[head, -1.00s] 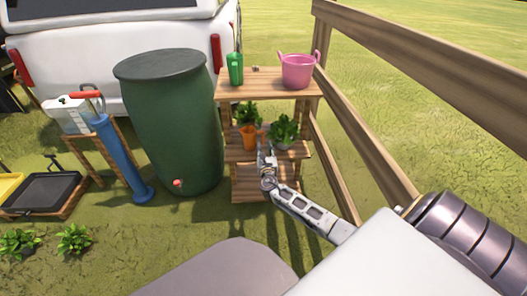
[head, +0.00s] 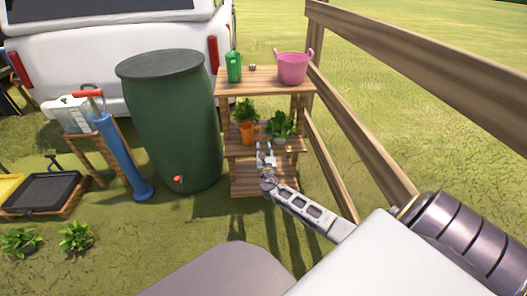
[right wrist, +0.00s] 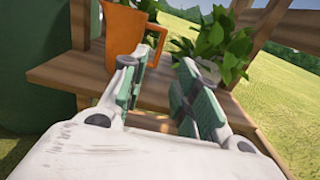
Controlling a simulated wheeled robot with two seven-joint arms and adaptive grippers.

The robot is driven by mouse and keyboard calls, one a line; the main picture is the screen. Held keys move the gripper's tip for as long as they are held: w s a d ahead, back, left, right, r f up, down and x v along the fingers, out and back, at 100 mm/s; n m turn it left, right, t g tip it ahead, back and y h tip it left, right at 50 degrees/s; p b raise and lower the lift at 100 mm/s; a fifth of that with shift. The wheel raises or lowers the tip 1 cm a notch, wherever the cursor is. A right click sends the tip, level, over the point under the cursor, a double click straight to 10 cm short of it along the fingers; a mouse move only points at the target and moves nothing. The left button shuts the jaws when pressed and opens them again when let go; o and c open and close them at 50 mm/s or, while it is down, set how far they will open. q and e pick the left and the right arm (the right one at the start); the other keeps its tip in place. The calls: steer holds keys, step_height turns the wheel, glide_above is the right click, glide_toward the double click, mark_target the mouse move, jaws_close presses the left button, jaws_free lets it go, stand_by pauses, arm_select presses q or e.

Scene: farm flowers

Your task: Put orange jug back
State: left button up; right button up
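The orange jug (head: 246,133) stands upright on the middle board of the wooden shelf (head: 265,145), at its left side. In the right wrist view the jug (right wrist: 120,45) is at the upper left, its handle to the right, partly hidden by a finger. My right gripper (head: 266,150) is in front of the middle board, just right of the jug. Its fingers are spread with nothing between them, as the right wrist view also shows (right wrist: 158,85). I cannot tell whether the left finger touches the jug's handle. My left gripper is not in view.
A potted plant (head: 281,125) stands right of the jug; more leaves (head: 244,110) show behind the jug. A green watering can (head: 233,67) and a pink tub (head: 292,68) stand on the top board. A green barrel (head: 170,125) is left, a wooden fence (head: 400,90) right.

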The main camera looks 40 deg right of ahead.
stand_by(0.4)
steer(key=s+a+f+m+g+y, duration=0.5)
steer(key=s+a+f+m+g, duration=0.1)
steer(key=s+a+f+m, duration=1)
steer(key=s+a+r+m+g+y, duration=0.3)
steer(key=s+a+m+y, duration=0.5)
steer(key=s+a+m, duration=0.4)
steer(key=s+a, duration=0.5)
steer(key=a, duration=0.2)
steer(key=shift+s+a+r, duration=0.4)
